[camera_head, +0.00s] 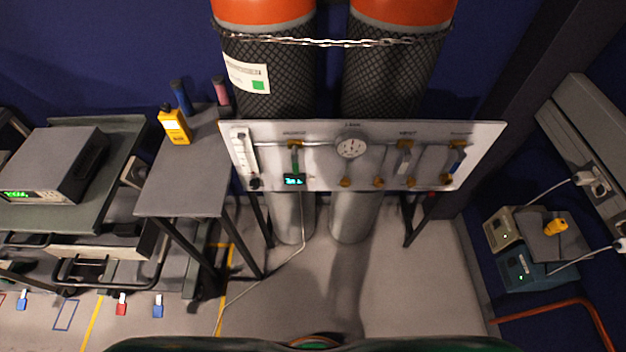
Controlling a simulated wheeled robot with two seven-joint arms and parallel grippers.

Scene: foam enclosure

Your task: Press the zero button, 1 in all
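A white panel (325,165) stands in the middle of the head view, in front of two gas cylinders. A round dial gauge (351,147) is at the panel's middle. A flow tube (243,152) with a black knob (256,183) is at its left end. A zero button cannot be made out at this size. Neither of my grippers is in view.
A grey table (185,180) left of the panel holds a yellow handheld meter (174,126). A cart (80,215) with a grey instrument (55,165) is at far left. Teal and beige boxes (525,270) stand at right. The floor (390,290) before the panel is mostly clear.

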